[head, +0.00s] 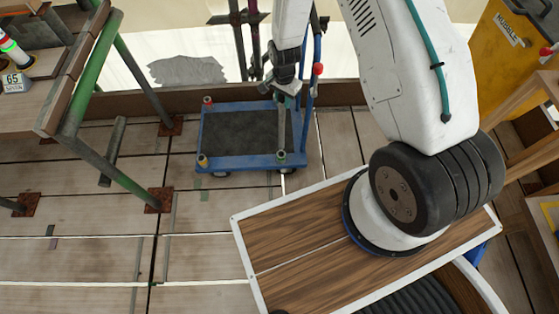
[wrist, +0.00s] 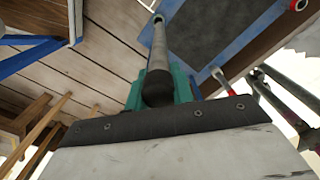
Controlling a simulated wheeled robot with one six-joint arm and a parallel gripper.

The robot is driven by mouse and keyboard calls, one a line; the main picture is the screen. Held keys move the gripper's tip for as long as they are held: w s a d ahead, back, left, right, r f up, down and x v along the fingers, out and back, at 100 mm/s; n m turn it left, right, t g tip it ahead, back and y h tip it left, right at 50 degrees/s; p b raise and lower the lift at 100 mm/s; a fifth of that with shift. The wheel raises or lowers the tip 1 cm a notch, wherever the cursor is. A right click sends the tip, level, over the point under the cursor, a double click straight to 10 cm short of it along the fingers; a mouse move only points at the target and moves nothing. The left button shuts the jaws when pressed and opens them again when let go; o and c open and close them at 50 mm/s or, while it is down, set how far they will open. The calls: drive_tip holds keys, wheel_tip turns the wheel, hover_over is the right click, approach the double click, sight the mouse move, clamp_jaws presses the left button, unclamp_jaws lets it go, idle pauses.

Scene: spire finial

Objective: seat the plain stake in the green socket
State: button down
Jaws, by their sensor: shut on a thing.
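My gripper (head: 284,86) is shut on the plain grey stake (head: 283,118) and holds it about upright over the right side of a blue cart (head: 240,176). In the wrist view the teal fingers (wrist: 160,88) grip the stake (wrist: 158,50) near its dark, rounded end. The stake's far end points down at the cart's front right corner. A small socket (head: 281,156), greenish as far as I can tell, is at that corner. The stake's lower end overlaps it in the head view; whether it is inside, touching or just above is unclear.
Other corner sockets are red (head: 208,101) and yellow (head: 202,160). The cart's blue handle with a red knob (head: 319,69) rises close right of my gripper. Dark ornate poles (head: 240,40) stand behind. A green scaffold frame (head: 125,165) is left; a yellow bin (head: 510,50) is right.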

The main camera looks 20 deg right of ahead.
sight(282, 120)
drive_tip(key=shift+m, duration=0.6)
drive_tip(key=f, duration=0.7)
drive_tip(key=shift+s, duration=0.25)
drive_tip(key=shift+a+f, duration=0.1)
drive_tip(key=shift+f, duration=2.25)
drive_tip(key=c, duration=1.2)
unclamp_jaws()
